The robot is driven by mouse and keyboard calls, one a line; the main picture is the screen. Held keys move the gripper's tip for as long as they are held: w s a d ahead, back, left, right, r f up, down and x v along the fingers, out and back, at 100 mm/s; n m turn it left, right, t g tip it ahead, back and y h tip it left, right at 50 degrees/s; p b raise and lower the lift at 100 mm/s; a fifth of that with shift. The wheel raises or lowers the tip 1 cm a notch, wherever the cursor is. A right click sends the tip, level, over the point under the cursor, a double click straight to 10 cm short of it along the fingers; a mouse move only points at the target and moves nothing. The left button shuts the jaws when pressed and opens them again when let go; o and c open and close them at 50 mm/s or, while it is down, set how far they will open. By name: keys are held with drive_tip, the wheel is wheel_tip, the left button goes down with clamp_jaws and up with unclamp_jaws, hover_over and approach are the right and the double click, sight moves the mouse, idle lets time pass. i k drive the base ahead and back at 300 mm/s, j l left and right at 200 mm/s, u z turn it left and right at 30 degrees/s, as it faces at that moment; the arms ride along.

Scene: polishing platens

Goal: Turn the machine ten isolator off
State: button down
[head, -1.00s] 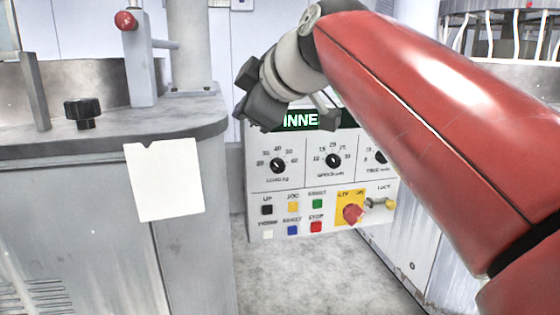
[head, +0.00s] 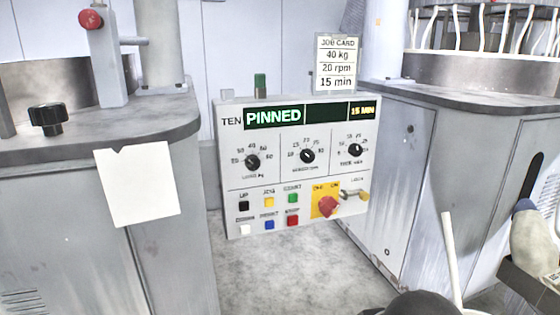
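The machine ten control panel (head: 233,180) faces me in the middle of the head view, marked TEN. Its display (head: 275,117) reads PINNED, with 15 MIN at the right end. The isolator (head: 327,206) is a red rotary knob on a yellow plate at the panel's lower right, with OFF and ON marked above it. The knob looks tilted; its exact setting is too small to tell. A lock fitting with a yellow end (head: 363,196) sits just right of it. My gripper is not recognisable in this view, and nothing covers the isolator.
Three dials and several coloured push buttons share the panel. A job card (head: 337,62) stands behind it. A grey machine with a blank white sheet (head: 138,186) is at left, another cabinet (head: 390,170) at right. A pale rod (head: 449,250) and dark shapes fill the lower right.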

sight(327, 205)
drive_tip(key=i+j+z, duration=0.25)
drive_tip(key=j+z, duration=0.25)
drive_tip(key=j, duration=0.15)
drive_tip(key=i+j+z, duration=0.1)
drive_tip(key=j+z, duration=0.15)
drive_tip(key=j, duration=0.1)
